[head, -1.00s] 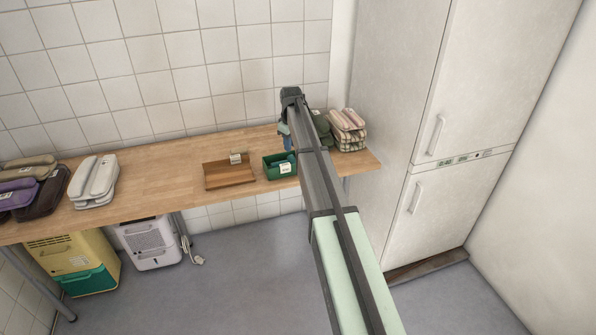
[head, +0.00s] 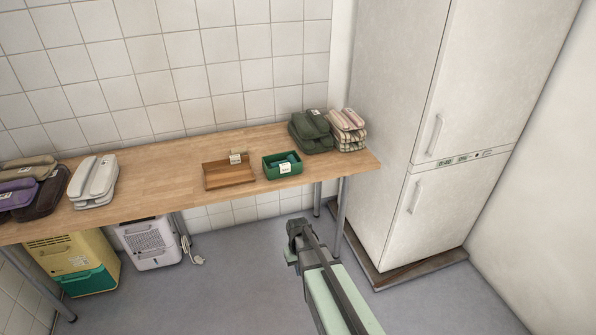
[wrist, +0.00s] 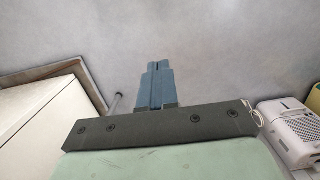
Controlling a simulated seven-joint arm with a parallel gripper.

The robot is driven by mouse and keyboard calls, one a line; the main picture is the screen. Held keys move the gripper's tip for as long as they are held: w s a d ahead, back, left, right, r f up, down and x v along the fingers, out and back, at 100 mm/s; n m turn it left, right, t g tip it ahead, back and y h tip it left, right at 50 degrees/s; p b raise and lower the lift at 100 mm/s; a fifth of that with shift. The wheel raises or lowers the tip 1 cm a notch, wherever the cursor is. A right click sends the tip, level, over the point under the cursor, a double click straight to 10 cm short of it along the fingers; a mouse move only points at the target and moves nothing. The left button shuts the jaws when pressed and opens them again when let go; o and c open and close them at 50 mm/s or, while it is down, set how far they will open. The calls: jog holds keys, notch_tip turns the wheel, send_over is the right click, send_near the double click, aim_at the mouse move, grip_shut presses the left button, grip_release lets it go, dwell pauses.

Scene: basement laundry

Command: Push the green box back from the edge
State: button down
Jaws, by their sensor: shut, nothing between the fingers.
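The green box (head: 283,169), an open-topped bin with a white label on its front, sits at the front edge of the wooden table (head: 150,176). Something dark green shows inside it. My gripper has its wrist end in the head view, low in front of the table and over the floor, apart from the box. Its fingertips are hard to make out there. In the wrist view the blue fingers (wrist: 157,68) are together, shut and empty, with grey floor behind them. The green box is not in the wrist view.
A brown wooden tray (head: 229,175) with a tag stands left of the box. Dark green folded items (head: 311,132) and checked ones (head: 347,130) lie behind right. A tall white fridge (head: 410,130) stands at right. A white appliance (head: 149,243) is under the table.

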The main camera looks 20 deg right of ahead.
jog(key=s+a+f+g, duration=0.15)
jog(key=s+f, duration=0.25)
jog(key=s, duration=0.7)
jog(key=s+a+f+g, duration=0.15)
jog(key=s+f, duration=0.25)
jog(key=s, duration=0.7)
jog(key=s+a+f+g, duration=0.15)
jog(key=s+f, duration=0.25)
jog(key=s, duration=0.7)
jog(key=w+d+r+n+t+h, duration=0.1)
jog(key=w+d+r+n+t, duration=0.35)
jog(key=w, duration=0.75)
jog(key=w+d+r+n+t+h, duration=0.2)
jog(key=w+d+r+t, duration=0.25)
jog(key=w+d, duration=0.5)
jog(key=w+d+r+n+t+h, duration=0.1)
jog(key=w+d+r+n+t, duration=0.3)
jog(key=w, duration=0.9)
jog(key=n+t+y, duration=0.5)
jog(key=n+t, duration=0.6)
jog(key=n, duration=1.6)
send_near(295, 165)
jog(key=shift+m, duration=0.35)
jog(key=w, duration=0.7)
jog(key=shift+a, duration=0.2)
